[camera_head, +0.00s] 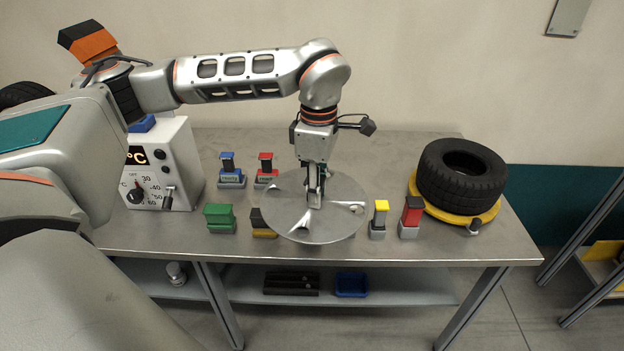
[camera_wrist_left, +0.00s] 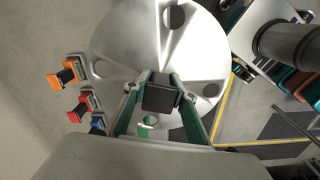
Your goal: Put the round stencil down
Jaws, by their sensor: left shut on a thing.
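The round stencil (camera_head: 285,222) is a flat grey metal disc with cut-out openings. It is roughly level at the middle of the workbench (camera_head: 300,258), and I cannot tell the gap under it. My left gripper (camera_head: 315,197) points down and is shut on the stencil's central grip. In the left wrist view the stencil (camera_wrist_left: 128,50) spreads beyond the fingers (camera_wrist_left: 160,92), with a dark block between them. Something green shows through an opening. The stencil hides part of a black-and-yellow stamp (camera_head: 262,230). My right gripper is not in view.
Blue (camera_head: 229,172) and red (camera_head: 265,172) stamps stand behind-left of the stencil, a green one (camera_head: 219,217) left. Yellow (camera_head: 379,218) and red-black (camera_head: 410,217) stamps stand close right. A tyre (camera_head: 462,175) lies on a yellow disc (camera_head: 455,214) at right; a white temperature box (camera_head: 178,158) stands left.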

